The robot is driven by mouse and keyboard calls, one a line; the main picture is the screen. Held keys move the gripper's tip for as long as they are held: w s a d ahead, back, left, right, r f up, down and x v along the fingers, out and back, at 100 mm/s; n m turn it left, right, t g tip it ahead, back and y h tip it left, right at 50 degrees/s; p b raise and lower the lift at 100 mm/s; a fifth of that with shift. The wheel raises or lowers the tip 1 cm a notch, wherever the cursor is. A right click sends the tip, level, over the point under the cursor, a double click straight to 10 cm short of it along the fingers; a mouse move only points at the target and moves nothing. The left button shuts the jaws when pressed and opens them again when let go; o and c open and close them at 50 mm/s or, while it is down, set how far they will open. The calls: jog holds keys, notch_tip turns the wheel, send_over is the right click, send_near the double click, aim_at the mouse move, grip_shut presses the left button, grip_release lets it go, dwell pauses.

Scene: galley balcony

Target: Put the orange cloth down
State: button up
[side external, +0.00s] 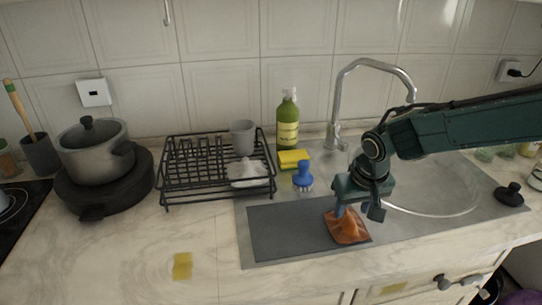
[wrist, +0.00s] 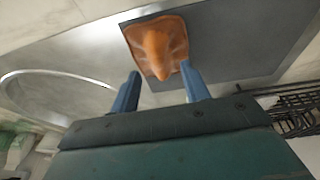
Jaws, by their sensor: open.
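The orange cloth (side external: 347,229) lies bunched on the right part of the dark grey mat (side external: 285,232) beside the sink, with a raised peak in its middle. In the wrist view the cloth (wrist: 157,47) lies beyond my fingertips, its peak pointing toward the gap between them. My gripper (side external: 356,211) is just above the cloth in the side view. Its two blue fingers (wrist: 157,82) are apart with nothing between them. Whether a fingertip touches the cloth, I cannot tell.
The sink (side external: 440,190) and tap (side external: 341,100) are behind and right. A blue brush (side external: 303,178), yellow sponge (side external: 293,159), green bottle (side external: 287,122) and black dish rack (side external: 190,180) stand behind the mat. The mat's left part is clear. A yellow patch (side external: 182,266) lies on the counter.

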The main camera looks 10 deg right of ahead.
jog(key=v, duration=0.8)
jog(key=shift+r, duration=0.35)
jog(key=shift+s+d, duration=0.1)
jog(key=s+d+r+t, duration=0.1)
jog(key=s+d+r, duration=1.05)
jog(key=d, duration=0.35)
jog(key=s+d+f, duration=0.1)
jog(key=s+d, duration=0.3)
jog(key=s, duration=0.5)
jog(key=s+d+f+t, duration=0.1)
jog(key=s+d, duration=0.3)
jog(key=s, duration=0.5)
jog(key=shift+s+f+t, duration=0.15)
jog(key=shift+t, duration=0.15)
